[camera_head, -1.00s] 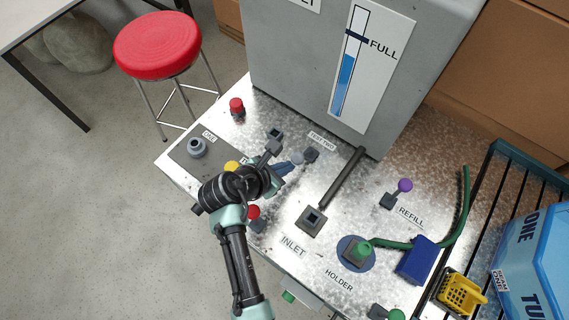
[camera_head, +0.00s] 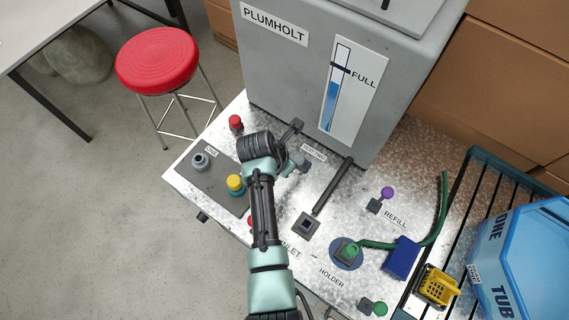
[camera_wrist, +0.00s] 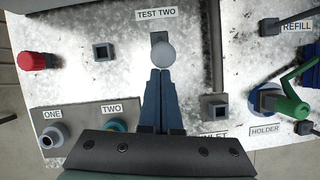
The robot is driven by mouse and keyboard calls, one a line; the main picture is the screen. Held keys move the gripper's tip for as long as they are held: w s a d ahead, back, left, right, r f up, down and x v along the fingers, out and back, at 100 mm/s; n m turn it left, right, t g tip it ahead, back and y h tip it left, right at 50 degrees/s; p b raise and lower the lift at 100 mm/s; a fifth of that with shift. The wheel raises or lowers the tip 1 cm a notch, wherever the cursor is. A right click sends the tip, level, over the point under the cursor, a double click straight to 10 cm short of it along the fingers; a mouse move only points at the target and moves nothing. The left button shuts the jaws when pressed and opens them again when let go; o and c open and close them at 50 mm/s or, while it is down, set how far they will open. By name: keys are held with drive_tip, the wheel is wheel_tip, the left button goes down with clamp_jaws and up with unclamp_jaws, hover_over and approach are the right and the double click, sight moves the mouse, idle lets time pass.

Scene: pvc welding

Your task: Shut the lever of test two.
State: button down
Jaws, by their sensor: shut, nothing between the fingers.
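The test two lever has a pale grey ball knob (camera_wrist: 163,53) and a dark base (camera_wrist: 159,37) just below the TEST TWO label (camera_wrist: 157,14) in the wrist view. In the head view its base (camera_head: 304,166) shows beside my arm. My gripper (camera_wrist: 160,74) is shut and empty, with its blue fingertips right at the near side of the knob. I cannot tell whether they touch it. In the head view my gripper (camera_head: 288,168) is partly hidden by my own arm.
A grey tank (camera_head: 290,70) stands behind the panel. A dark bar (camera_head: 333,187) lies right of the lever, leading to the inlet socket (camera_head: 305,224). A red knob (camera_head: 235,122), a yellow knob (camera_head: 235,182) and the purple refill lever (camera_head: 387,193) stand around.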

sight(297, 156)
drive_tip(key=w+d+g+y, duration=0.1)
drive_tip(key=w+r+g, duration=0.1)
drive_tip(key=shift+w+d+r+y, duration=0.15)
drive_tip(key=shift+w+d+y, duration=0.15)
drive_tip(key=shift+d+y, duration=0.1)
drive_tip(key=shift+w+d+r+b, duration=0.2)
drive_tip(key=shift+w+d+b, duration=0.15)
drive_tip(key=shift+w+b, duration=0.15)
drive_tip(key=shift+w+d+r, duration=0.1)
